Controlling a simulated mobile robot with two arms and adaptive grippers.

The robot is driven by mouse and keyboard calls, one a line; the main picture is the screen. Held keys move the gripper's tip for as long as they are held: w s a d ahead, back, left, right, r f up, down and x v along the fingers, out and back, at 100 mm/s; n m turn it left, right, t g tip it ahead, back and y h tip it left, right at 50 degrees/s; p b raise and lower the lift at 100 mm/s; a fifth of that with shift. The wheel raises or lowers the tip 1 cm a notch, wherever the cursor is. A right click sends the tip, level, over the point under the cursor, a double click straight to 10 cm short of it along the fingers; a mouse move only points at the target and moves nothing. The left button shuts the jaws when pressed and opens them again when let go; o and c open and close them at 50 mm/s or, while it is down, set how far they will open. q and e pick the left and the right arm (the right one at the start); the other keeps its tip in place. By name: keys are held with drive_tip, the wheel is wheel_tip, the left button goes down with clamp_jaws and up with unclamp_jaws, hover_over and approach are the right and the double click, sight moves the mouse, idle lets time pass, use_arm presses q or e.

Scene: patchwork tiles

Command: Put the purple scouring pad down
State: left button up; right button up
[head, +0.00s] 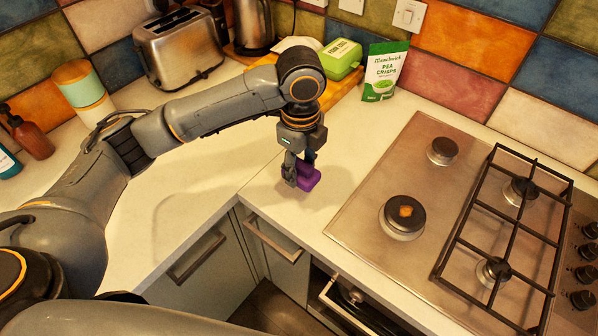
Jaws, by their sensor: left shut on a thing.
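The purple scouring pad (309,178) is in the head view, just left of the hob. My left gripper (298,177) points down and is shut on the pad. The fingers cover part of the pad's left side. The pad is over the pale worktop near its inner corner; I cannot tell whether it touches the surface. My right gripper is not in view.
The steel hob (350,217) with a black pan grate lies to the right. A green pea crisps bag (385,72), a green egg box (341,57), a toaster (180,48) and a kettle (253,25) stand at the back. The worktop left of the gripper (190,185) is clear.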

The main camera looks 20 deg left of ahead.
use_arm(q)
drive_tip(key=w+f, duration=0.2)
drive_tip(key=w+a+f+p, duration=0.1)
drive_tip(key=w+f, duration=0.1)
drive_tip(key=f, duration=0.1)
drive_tip(key=shift+w+a+f, duration=0.1)
drive_tip(key=shift+a+f, duration=0.1)
drive_tip(key=shift+f, duration=0.05)
wheel_tip(320, 180, down, 3)
drive_tip(key=shift+w+r+p, duration=0.1)
drive_tip(key=shift+p, duration=0.55)
drive_tip(key=shift+f, duration=0.3)
drive_tip(key=shift+f, duration=0.2)
drive_tip(key=o, duration=1)
drive_tip(key=shift+r, duration=0.1)
